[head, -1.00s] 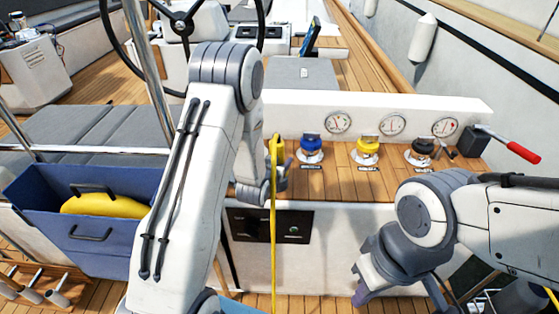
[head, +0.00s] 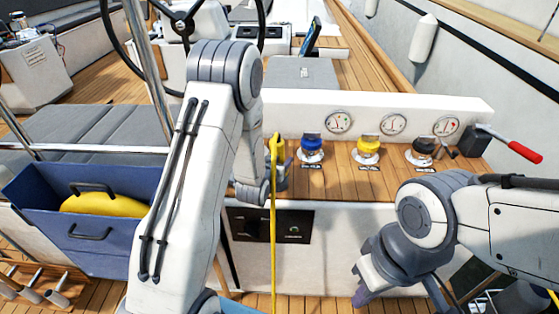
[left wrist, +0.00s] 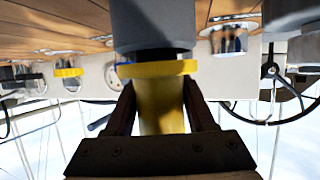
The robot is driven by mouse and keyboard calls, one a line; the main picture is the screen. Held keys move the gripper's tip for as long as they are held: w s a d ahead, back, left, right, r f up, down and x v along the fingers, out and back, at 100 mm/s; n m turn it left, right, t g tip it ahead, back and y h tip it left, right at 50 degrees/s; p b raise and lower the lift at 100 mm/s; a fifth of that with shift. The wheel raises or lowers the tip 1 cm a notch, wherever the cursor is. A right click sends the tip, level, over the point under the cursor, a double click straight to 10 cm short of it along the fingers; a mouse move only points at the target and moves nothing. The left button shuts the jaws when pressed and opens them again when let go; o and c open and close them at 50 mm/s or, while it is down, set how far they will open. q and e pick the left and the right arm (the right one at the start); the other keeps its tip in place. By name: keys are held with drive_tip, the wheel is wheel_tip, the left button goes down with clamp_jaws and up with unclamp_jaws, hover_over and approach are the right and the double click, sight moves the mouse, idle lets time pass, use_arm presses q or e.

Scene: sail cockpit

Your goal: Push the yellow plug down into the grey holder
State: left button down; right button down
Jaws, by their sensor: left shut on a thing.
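The yellow plug (left wrist: 160,115) is between the fingers of my left gripper (left wrist: 159,92), which is shut on it. The left wrist view is upside down. In it the plug's wide yellow rim lies against or very close to the end of the grey holder (left wrist: 153,28); how deep the plug sits is hidden. In the head view the plug's yellow top (head: 277,144) shows beside my left arm, with the yellow cable (head: 274,250) hanging down in front. My right gripper (head: 362,294) is low at the front, away from the plug; its fingers are mostly hidden.
Blue (head: 311,145), yellow (head: 368,147) and black (head: 422,149) topped fittings stand in a row on the wooden ledge. Behind them is a white gauge panel (head: 280,106). A red-handled lever (head: 522,151) is at the right. A blue bin (head: 100,245) stands at the left.

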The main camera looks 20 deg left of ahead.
use_arm(q)
drive_tip(key=shift+f+b, duration=0.6)
drive_tip(key=c, duration=0.5)
unclamp_jaws()
drive_tip(key=shift+r, duration=0.1)
drive_tip(key=shift+s, duration=0.15)
drive_tip(key=shift+p+v, duration=0.35)
drive_tip(key=shift+v, duration=2.3)
drive_tip(key=p+v, duration=0.5)
drive_tip(key=p, duration=0.5)
drive_tip(key=shift+s+r+p, duration=0.1)
drive_tip(key=shift+s+p, duration=0.1)
drive_tip(key=shift+p, duration=0.1)
